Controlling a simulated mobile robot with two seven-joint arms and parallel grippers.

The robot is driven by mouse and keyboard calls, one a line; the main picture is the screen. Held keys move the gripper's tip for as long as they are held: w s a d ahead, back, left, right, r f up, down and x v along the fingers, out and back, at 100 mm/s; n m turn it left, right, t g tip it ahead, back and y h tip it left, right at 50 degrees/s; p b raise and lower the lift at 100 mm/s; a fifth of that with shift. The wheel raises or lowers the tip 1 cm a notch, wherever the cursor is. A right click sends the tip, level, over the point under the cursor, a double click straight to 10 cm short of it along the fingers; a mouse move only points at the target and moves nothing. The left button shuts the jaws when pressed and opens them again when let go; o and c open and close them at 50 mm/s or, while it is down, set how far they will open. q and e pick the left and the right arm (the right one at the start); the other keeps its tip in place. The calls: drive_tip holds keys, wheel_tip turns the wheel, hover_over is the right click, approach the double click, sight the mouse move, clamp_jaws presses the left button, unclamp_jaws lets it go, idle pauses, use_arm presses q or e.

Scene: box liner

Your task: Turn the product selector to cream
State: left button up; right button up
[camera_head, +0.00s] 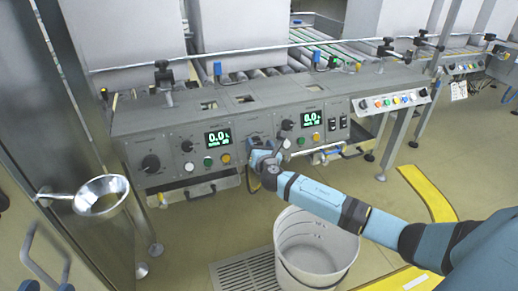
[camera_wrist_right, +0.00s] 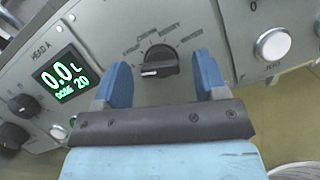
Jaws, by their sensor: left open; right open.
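The product selector is a black knob (camera_wrist_right: 161,61) on the grey panel, in the middle of the right wrist view. Small labels, partly blurred, arc above it; one appears to read CREAM, upper left of the knob. The knob's white mark is at its lower left, below the labels. My right gripper (camera_wrist_right: 165,84) is open, its two blue fingers either side of the knob with gaps, not closed on it. In the head view my right gripper (camera_head: 262,157) is in front of the panel and partly hides the selector area. My left gripper is not in view.
A green display (camera_wrist_right: 63,77) reads 0.0 L on the panel's left. A white button (camera_wrist_right: 272,44) lies to the right. In the head view, a white bucket (camera_head: 316,252) stands below my right arm and a metal funnel (camera_head: 101,196) is at the left.

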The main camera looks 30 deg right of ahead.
drive_tip(key=shift+w, duration=0.1)
drive_tip(key=c, duration=0.9)
